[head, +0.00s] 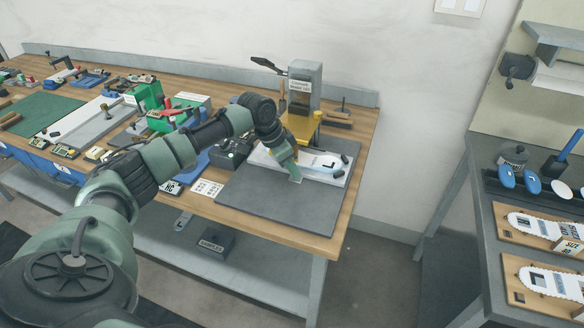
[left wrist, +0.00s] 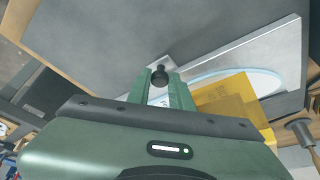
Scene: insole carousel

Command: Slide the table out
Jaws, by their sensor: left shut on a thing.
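The press (head: 304,88) stands at the back right of the wooden bench, with a grey column and a yellow head. Its pale sliding table (head: 337,181) lies low in front of it, and a white insole shape with a light blue edge (head: 322,163) lies on it. My left gripper (head: 294,176) reaches down at the table's front edge. In the left wrist view its green fingers (left wrist: 160,88) are shut around a black knob (left wrist: 160,75) at the edge of the table (left wrist: 287,48). The yellow head (left wrist: 228,98) covers part of the insole shape. My right gripper is not in view.
A dark grey mat (head: 275,205) in front of the table is bare. A black box (head: 231,152) stands left of it. Green boxes (head: 148,94) and tools crowd the bench further left. A separate grey bench (head: 480,235) with insole boards stands at the right.

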